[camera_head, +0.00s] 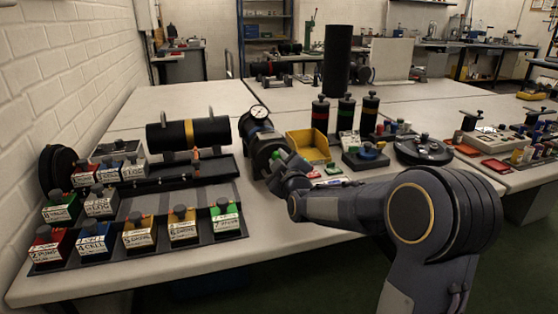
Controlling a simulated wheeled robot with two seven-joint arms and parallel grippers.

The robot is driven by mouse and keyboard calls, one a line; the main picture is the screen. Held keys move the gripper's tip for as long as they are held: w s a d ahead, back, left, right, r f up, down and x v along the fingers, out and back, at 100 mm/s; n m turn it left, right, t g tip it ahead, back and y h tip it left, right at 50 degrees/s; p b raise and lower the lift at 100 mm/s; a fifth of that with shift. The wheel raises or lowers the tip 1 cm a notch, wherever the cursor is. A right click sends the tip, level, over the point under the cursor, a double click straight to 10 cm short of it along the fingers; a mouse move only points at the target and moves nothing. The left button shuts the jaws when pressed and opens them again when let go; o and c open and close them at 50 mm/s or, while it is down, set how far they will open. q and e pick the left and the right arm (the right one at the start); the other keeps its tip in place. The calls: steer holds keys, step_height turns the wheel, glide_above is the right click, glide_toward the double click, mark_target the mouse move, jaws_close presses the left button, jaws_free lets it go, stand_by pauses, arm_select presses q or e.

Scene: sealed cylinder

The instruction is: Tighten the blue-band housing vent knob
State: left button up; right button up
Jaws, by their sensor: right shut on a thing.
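A dark cylindrical housing (259,143) stands near the middle of the bench with a round white-faced gauge (258,112) on top. I cannot make out a blue band on it. My right arm reaches in from the right, and my right gripper (279,159) is at the housing's near right side. It is shut on a small part there, seemingly the vent knob, which the fingers mostly hide. A green patch shows at the fingertips. My left gripper is not in view.
A yellow-banded cylinder (188,133) lies at the left behind rows of labelled blocks with knobs (139,231). A yellow bin (309,146) is just right of the housing. Banded cylinders (320,114) stand behind it. The front bench edge is clear.

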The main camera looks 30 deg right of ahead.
steer(key=o, duration=1)
steer(key=v, duration=0.7)
steer(key=shift+s+a+p, duration=0.15)
steer(key=shift+s+p, duration=0.25)
